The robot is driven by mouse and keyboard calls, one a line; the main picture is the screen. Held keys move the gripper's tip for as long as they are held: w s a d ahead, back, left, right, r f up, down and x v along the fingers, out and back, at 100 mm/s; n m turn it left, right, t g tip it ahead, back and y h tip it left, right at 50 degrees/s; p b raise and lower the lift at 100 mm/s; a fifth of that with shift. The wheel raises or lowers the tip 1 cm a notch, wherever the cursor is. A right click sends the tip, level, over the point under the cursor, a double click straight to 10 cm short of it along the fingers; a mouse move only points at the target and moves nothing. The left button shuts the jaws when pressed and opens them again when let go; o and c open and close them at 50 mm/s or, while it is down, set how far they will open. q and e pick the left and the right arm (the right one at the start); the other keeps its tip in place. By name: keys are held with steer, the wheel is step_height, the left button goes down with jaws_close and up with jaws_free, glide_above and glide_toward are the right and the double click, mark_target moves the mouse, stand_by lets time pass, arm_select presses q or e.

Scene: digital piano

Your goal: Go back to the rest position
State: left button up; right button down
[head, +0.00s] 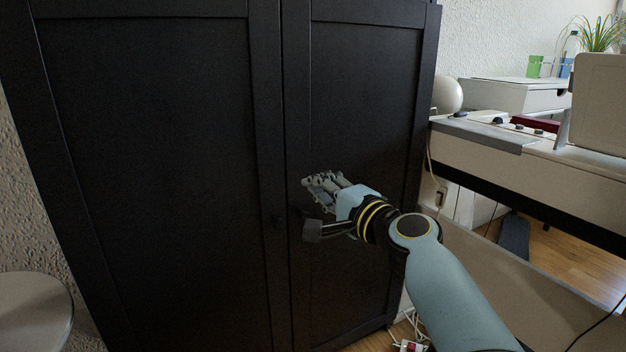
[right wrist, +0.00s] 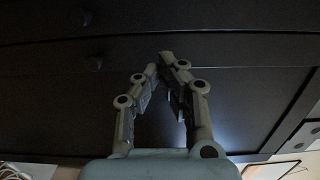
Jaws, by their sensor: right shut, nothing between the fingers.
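My right gripper (head: 308,182) is in front of the right door of a tall black cabinet (head: 150,150). It points left and its fingers are together with nothing between them. In the right wrist view the two fingers (right wrist: 166,62) lean inward and meet at their tips, with the dark cabinet doors (right wrist: 240,95) behind them. I cannot tell whether the fingers touch the door. My left gripper is not in view.
A white digital piano (head: 500,155) stands at the right. A round pale seat (head: 35,310) is at the lower left. Cables and a power strip (head: 410,345) lie on the floor beside the cabinet. Two dark knobs (right wrist: 92,63) show on the doors.

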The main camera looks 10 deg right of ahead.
steer(key=p+v, duration=0.1)
steer(key=v, duration=0.6)
steer(key=s+d+f+n+g+h, duration=0.1)
steer(key=s+d+f+n+g, duration=0.2)
steer(key=s+f, duration=0.8)
steer(key=s+d+f+n+g+h, duration=0.2)
steer(key=s+d+f+g, duration=0.15)
steer(key=s+f, duration=0.8)
steer(key=s+d+f+n+g+h, duration=0.15)
steer(key=s+f+g, duration=0.35)
steer(key=s+f, duration=0.6)
steer(key=s+d+f+n+g+h+p, duration=0.1)
steer(key=s+d+f+n+g+h, duration=0.1)
steer(key=s+d+f+n, duration=0.45)
steer(key=s+d+f+n+g+h, duration=0.1)
steer(key=s+d+f+g+h, duration=0.2)
steer(key=s, duration=0.6)
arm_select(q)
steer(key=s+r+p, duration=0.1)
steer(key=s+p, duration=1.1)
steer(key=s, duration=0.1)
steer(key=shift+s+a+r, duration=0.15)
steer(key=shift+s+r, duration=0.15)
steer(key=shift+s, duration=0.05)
arm_select(e)
steer(key=s+r, duration=0.4)
steer(key=s, duration=0.6)
steer(key=shift+r+m+y, duration=0.2)
steer(key=shift+m+y, duration=0.1)
steer(key=shift+y, duration=0.15)
